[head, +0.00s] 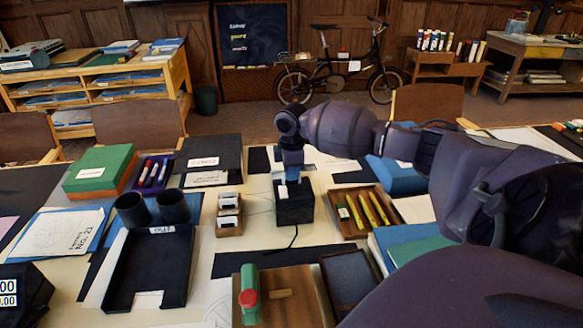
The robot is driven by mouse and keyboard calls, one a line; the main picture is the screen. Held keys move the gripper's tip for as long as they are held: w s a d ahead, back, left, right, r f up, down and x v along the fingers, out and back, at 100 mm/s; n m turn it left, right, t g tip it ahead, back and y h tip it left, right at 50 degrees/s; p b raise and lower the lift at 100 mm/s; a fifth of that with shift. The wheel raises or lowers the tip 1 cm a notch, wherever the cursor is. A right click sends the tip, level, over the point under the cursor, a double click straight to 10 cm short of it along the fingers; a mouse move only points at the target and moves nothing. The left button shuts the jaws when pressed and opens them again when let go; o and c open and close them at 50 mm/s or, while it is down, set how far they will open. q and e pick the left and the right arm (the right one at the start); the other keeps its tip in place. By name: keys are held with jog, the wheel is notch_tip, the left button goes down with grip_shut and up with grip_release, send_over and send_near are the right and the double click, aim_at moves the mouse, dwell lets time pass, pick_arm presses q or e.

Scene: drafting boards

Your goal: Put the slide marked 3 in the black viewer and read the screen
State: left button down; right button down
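The black viewer (294,212) is a small dark box on the table near the middle, with a cord running from its front. My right gripper (292,180) comes in from the right and points down at the top of the viewer, its tips at or just above it. Whether its fingers are apart, or hold a slide, is too small to tell. A small pale patch shows at the viewer's upper left. A wooden slide rack (229,231) with pale-framed slides stands left of the viewer; no slide number is readable. My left gripper is out of view.
An open wooden tray (349,230) with yellow pens lies just right of the viewer. A black tray (150,262) and two dark cups are at left. A wooden board (285,312) with a green, red-ended tool is in front. My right arm covers the right side.

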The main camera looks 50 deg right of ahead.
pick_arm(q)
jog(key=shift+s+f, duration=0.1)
pick_arm(e)
jog(key=c, duration=1.3)
grip_release()
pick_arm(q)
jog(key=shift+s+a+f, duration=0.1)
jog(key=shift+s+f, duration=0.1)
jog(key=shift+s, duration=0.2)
pick_arm(e)
jog(key=shift+o, duration=0.3)
jog(key=shift+r, duration=0.1)
